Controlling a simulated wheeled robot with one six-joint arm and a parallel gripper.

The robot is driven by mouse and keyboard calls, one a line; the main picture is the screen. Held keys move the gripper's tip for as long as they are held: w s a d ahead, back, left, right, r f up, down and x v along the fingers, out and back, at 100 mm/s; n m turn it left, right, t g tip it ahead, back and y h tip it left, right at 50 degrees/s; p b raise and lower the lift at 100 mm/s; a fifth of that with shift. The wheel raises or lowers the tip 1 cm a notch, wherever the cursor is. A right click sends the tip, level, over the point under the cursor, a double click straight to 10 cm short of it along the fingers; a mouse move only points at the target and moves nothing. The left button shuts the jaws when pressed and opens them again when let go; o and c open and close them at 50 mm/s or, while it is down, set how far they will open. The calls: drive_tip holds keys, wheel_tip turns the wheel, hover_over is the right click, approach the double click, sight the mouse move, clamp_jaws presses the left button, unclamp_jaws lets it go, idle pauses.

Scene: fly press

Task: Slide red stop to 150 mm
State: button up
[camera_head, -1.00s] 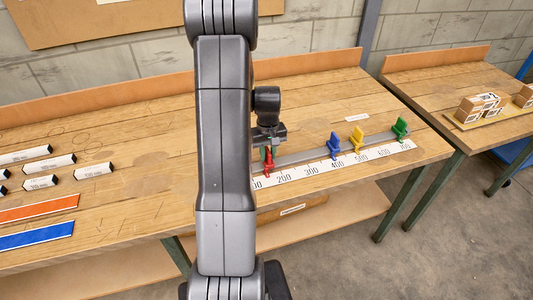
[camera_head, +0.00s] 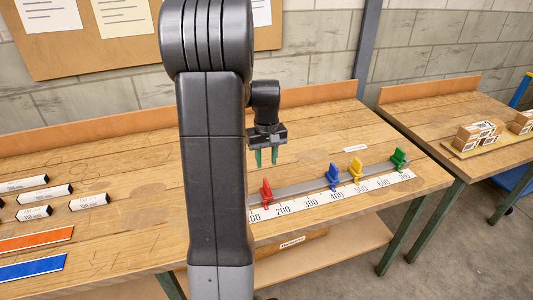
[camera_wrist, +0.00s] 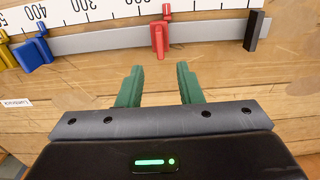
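The red stop (camera_head: 266,193) stands on the grey rail (camera_head: 308,187). Its pointer is between the 100 and 200 marks of the white scale (camera_head: 325,196), roughly midway, near 150. In the wrist view the red stop (camera_wrist: 159,38) is upright ahead of the fingertips, with clear space between. My gripper (camera_head: 267,158) is raised behind and above the rail, apart from the stop. Its green fingers are spread and empty, as the wrist view of my gripper (camera_wrist: 158,76) also shows. My arm hides the low end of the scale in the head view.
Blue (camera_head: 333,176), yellow (camera_head: 355,169) and green (camera_head: 398,160) stops stand farther right along the rail. A black end block (camera_wrist: 255,30) is at the rail's low end. Several labelled bars lie at the bench's left. The bench behind the rail is mostly clear.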

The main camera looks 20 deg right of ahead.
sight(265, 182)
wheel_tip(265, 182, up, 2)
drive_tip(key=shift+r, duration=0.25)
wheel_tip(265, 182, down, 14)
drive_tip(key=shift+r+p, duration=0.1)
drive_tip(key=shift+p, duration=0.45)
drive_tip(key=shift+a, duration=0.25)
